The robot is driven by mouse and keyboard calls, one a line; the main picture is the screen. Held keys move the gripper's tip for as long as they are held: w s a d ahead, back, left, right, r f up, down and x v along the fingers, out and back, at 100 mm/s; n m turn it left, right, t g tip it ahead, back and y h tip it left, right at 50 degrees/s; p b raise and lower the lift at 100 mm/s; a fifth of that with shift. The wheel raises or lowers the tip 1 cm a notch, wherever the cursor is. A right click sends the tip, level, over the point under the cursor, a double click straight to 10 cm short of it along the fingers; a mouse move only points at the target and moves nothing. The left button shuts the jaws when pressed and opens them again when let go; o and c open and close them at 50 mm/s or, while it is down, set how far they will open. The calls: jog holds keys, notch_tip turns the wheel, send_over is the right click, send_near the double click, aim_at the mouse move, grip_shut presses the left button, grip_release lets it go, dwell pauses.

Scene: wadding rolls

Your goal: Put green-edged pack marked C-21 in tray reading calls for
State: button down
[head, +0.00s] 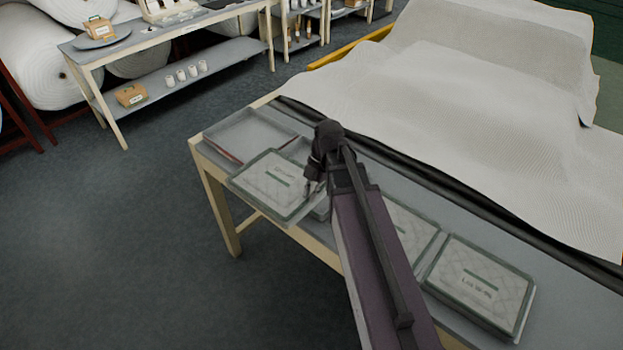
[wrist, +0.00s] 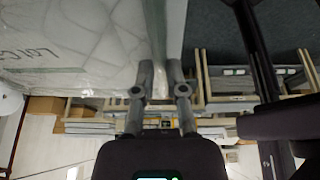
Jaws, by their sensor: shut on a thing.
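My gripper (head: 313,188) is shut on the right edge of a pale quilted pack (head: 272,184) with a green edge and green stripe. The pack is held above the front edge of the grey table, partly in front of a shallow grey tray (head: 250,128) at the table's left end. In the wrist view the fingers (wrist: 163,80) pinch the edge of the pack (wrist: 75,45), whose printed mark I cannot read for sure. A second grey tray or plate (head: 298,150) is partly hidden behind the pack and my wrist. No tray label is readable.
Two similar green-edged packs, one half hidden by my arm (head: 408,225) and one in full view (head: 480,285), lie on the table to the right. A black bar and white wadding sheet (head: 450,100) run along the back. Open floor lies left.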

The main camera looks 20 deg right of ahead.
dwell(0.3)
jog(key=shift+s+f+b, duration=0.1)
jog(key=shift+f+b, duration=0.95)
jog(key=shift+f, duration=0.05)
jog(key=shift+a, duration=0.1)
